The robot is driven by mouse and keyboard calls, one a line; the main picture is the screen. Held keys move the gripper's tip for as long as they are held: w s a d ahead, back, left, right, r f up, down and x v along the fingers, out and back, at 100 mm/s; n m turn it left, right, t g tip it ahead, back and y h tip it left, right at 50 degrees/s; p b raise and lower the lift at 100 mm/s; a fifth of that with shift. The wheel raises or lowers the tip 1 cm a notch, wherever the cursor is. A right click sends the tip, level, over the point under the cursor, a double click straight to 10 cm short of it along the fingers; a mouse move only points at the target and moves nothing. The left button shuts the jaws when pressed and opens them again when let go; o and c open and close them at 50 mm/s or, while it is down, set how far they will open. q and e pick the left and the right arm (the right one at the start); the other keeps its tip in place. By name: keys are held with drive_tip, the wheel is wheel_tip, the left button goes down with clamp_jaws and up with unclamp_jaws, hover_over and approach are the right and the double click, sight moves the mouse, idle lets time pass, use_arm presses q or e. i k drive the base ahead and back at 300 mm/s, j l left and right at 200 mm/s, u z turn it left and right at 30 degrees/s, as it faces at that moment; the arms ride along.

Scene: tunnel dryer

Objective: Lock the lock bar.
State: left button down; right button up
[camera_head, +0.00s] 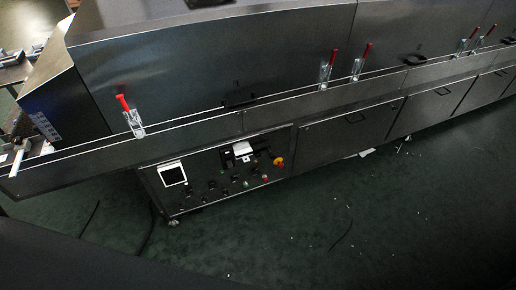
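Several lock bars with red handles and silver metal clamps stand along the upper front edge of the long steel tunnel dryer (200,62). One lock bar (130,115) is at the left, with its red handle tilted up and to the left. A pair, a lock bar (326,70) and another lock bar (361,62), stands right of the middle, handles pointing up. Another pair, a lock bar (467,41) and a lock bar (484,38), is at the far right. I cannot tell whether the clamps are latched. Neither of my grippers is in view.
A control panel (215,180) with a small screen, buttons and a red-yellow knob (279,162) is low on the dryer's front. Cabinet doors with black handles (355,117) run to the right. The dark green floor (330,220) in front is mostly clear, with small scraps and cables.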

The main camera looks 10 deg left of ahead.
sight(272, 155)
drive_tip(key=i+j+z, duration=0.2)
drive_tip(key=z, duration=0.3)
drive_tip(key=i+j+z, duration=0.1)
drive_tip(key=j+z, duration=0.2)
drive_tip(key=z, duration=0.15)
drive_tip(key=i+j, duration=0.1)
drive_tip(key=j, duration=0.25)
drive_tip(key=i+j+z, duration=0.15)
drive_tip(key=j, duration=0.25)
drive_tip(key=i+j, duration=0.1)
drive_tip(key=j, duration=0.25)
drive_tip(key=i+j+z, duration=0.1)
drive_tip(key=j, duration=0.3)
